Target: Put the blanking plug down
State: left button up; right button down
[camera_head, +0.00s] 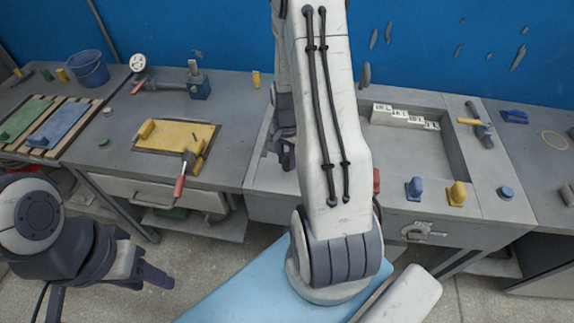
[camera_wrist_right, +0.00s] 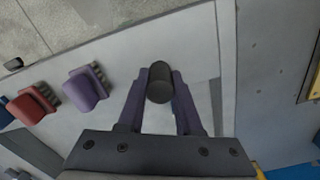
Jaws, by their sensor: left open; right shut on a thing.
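The blanking plug, a dark grey cylinder (camera_wrist_right: 160,83), is between the purple fingers of my right gripper (camera_wrist_right: 162,90) in the right wrist view. The gripper is shut on it, above a pale grey bench surface. I cannot tell whether the plug touches the surface. In the head view my right arm crosses the middle and hides the plug; part of my right gripper (camera_head: 285,155) shows as purple fingers at the arm's left edge. My left gripper (camera_head: 152,277) is open and empty at the lower left, in front of the bench and apart from its objects.
A red block (camera_wrist_right: 34,105) and a purple block (camera_wrist_right: 85,88) stand left of the plug in the wrist view. In the head view, a blue block (camera_head: 414,188) and a yellow block (camera_head: 457,194) stand before a recessed tray (camera_head: 455,150). A yellow panel (camera_head: 175,136) lies left.

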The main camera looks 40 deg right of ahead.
aim_at(287, 166)
notch_tip(287, 166, down, 3)
jog(key=shift+f+p, duration=0.15)
jog(key=shift+p, duration=0.25)
jog(key=shift+f, duration=0.35)
jog(key=shift+f, duration=0.1)
jog(key=c, duration=0.6)
grip_release()
jog(key=shift+r, duration=0.3)
notch_tip(287, 166, up, 12)
jog(key=shift+f+b, duration=0.15)
jog(key=shift+b, duration=0.7)
